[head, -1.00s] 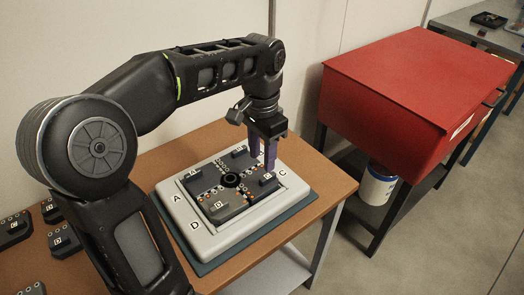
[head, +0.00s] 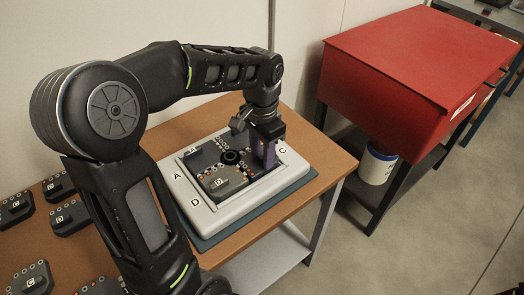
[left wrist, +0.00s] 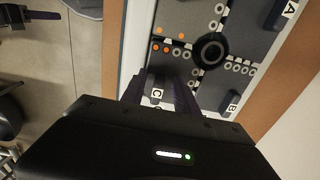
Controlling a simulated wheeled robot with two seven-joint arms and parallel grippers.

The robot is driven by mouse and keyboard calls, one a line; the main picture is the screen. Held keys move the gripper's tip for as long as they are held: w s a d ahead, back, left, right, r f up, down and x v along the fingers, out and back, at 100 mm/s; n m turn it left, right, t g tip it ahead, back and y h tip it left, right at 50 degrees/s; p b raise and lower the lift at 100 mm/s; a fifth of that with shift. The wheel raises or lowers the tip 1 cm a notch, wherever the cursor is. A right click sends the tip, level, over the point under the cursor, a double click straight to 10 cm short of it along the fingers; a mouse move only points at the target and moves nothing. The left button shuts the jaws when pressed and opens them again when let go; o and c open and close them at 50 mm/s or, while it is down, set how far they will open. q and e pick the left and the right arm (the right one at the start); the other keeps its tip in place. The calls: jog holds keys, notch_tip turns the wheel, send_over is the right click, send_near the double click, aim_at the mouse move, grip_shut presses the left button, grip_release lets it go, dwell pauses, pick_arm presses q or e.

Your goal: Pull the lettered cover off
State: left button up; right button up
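A pale grey frame (head: 197,213) with letters on its rim holds dark lettered covers around a black round hub (head: 230,157). Cover D (head: 222,182) is at the front and cover A (head: 197,155) at the back left. My left gripper (head: 264,152) points down over the right part of the frame, its purple fingers low at cover C. In the left wrist view, the raised C handle (left wrist: 157,93) lies between the two fingers, with a gap between the fingertips. Cover B (left wrist: 232,102) shows there too; in the head view the gripper hides C. Contact is unclear.
Several similar dark lettered pieces (head: 70,217) lie on the brown table (head: 120,240) at the left. A red cabinet (head: 410,70) stands to the right, with a white bucket (head: 376,164) under it. A blue-green mat (head: 262,209) lies under the frame.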

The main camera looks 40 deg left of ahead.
pick_arm(q)
grip_shut()
dwell(0.7)
dwell(1.6)
